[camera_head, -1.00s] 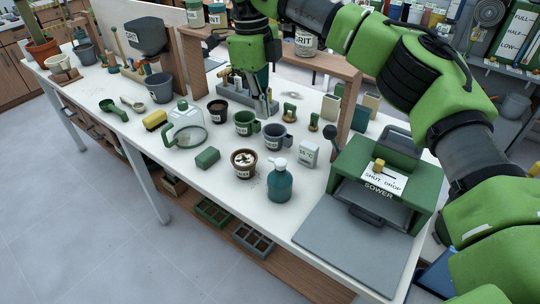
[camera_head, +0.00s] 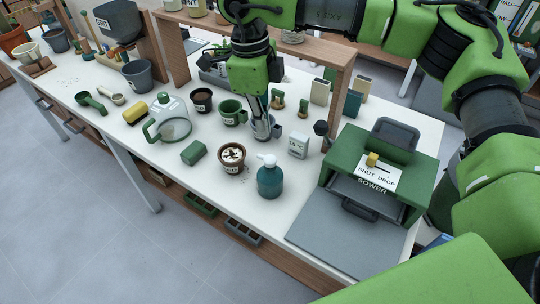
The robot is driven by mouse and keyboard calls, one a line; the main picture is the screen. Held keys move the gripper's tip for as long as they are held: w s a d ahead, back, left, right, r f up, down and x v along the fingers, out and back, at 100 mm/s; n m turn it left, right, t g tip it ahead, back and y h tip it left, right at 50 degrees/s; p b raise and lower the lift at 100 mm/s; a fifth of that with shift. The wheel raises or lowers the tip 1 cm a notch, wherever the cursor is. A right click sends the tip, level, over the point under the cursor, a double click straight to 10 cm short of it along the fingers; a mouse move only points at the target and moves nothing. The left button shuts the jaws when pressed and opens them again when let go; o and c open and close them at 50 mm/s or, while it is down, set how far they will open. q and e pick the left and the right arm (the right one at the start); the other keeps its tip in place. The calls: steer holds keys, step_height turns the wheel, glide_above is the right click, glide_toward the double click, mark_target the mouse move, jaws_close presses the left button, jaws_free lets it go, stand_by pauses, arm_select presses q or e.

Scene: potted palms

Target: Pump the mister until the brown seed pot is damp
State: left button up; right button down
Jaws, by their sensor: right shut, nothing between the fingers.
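The mister, a teal bottle (camera_head: 269,181) with a white pump head (camera_head: 266,160), stands upright on the white table. The brown seed pot (camera_head: 232,170) stands just left of it, filled with dark soil and pale pieces on top. My right gripper (camera_head: 262,128) points down, shut and empty, above and behind the mister, apart from it. It hides part of a grey mug (camera_head: 274,131); whether it touches the mug I cannot tell. My left gripper is out of view.
A green sower box (camera_head: 336,165) with a grey tray (camera_head: 330,225) stands right of the mister. The table's front is mostly clear.

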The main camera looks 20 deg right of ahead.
mark_target(268, 158)
steer(key=shift+s+d+f+b, duration=0.15)
steer(key=shift+f+b, duration=0.8)
steer(key=shift+f, duration=0.6)
steer(key=shift+d+f+b, duration=0.15)
steer(key=shift+f+b, duration=0.75)
steer(key=shift+f, duration=1.05)
